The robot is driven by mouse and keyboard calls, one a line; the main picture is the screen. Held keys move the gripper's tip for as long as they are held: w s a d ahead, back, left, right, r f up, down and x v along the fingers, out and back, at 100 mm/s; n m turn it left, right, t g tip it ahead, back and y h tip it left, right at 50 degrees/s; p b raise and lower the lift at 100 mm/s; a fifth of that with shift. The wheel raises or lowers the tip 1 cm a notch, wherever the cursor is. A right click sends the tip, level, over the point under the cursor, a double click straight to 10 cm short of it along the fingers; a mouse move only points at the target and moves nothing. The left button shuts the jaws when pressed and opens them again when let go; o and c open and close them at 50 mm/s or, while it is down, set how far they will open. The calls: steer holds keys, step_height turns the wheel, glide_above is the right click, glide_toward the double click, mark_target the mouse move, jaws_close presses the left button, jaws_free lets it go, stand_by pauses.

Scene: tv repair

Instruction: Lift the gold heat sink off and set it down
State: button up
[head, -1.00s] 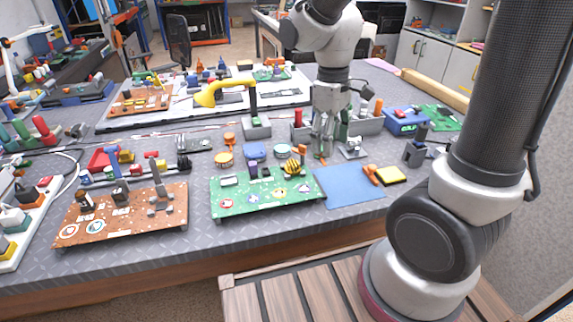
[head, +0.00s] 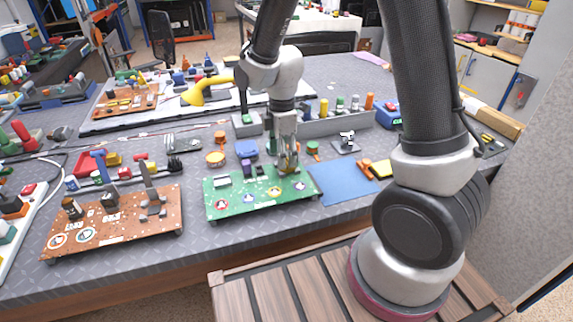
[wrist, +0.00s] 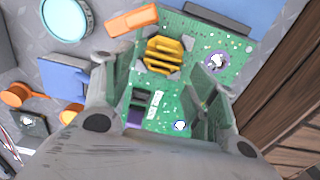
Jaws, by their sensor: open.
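The gold heat sink (wrist: 163,55) is a ribbed yellow-gold block on the green circuit board (wrist: 240,45), also seen in the head view (head: 236,203). In the wrist view the heat sink lies between and slightly beyond the fingertips of my gripper (wrist: 165,80), whose jaws are apart. In the head view my gripper (head: 288,168) points down over the board's back right part and mostly hides the heat sink. I cannot tell the exact height of the fingertips above the board.
A blue mat (head: 343,183) lies mostly bare right of the green board, with a yellow block (head: 381,169) by its edge. A brown board (head: 112,222) lies to the left.

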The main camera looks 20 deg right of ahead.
step_height(320, 180, down, 2)
steer(key=shift+f, duration=0.1)
steer(key=shift+c, duration=0.2)
steer(key=c, duration=1.1)
step_height(320, 180, up, 10)
steer(key=shift+r, duration=0.1)
